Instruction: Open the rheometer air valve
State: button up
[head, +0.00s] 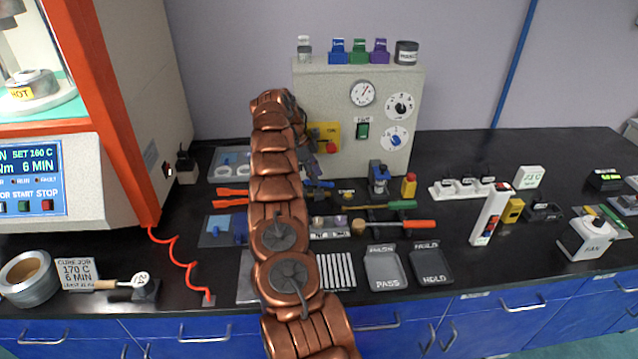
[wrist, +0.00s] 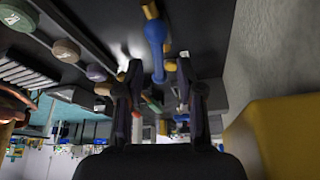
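The rheometer (head: 75,60) stands at the left in the head view, with an orange frame and a lit display. A grey panel box (head: 335,85) at the back has a gauge, a green switch and two dials. A yellow plate with a red knob (head: 331,146) is on its left front; I cannot tell if this is the air valve. My gripper (wrist: 160,72) is beside the panel's left part, mostly hidden behind my arm in the head view. In the wrist view its fingers are apart, with nothing clearly held. A large yellow surface (wrist: 285,140) is close at right.
A blue-handled tool (wrist: 155,40) lies beyond the fingers in the wrist view. A blue fitting (head: 379,180) and a yellow-red piece (head: 408,186) stand before the panel. Trays, screwdrivers and a white upright block (head: 491,215) crowd the black bench (head: 470,150). Its back right is clear.

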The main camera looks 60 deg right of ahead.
aim_at(319, 186)
jog(key=shift+p+x, duration=0.7)
jog(key=shift+x, duration=1.2)
jog(key=shift+c, duration=0.2)
grip_shut()
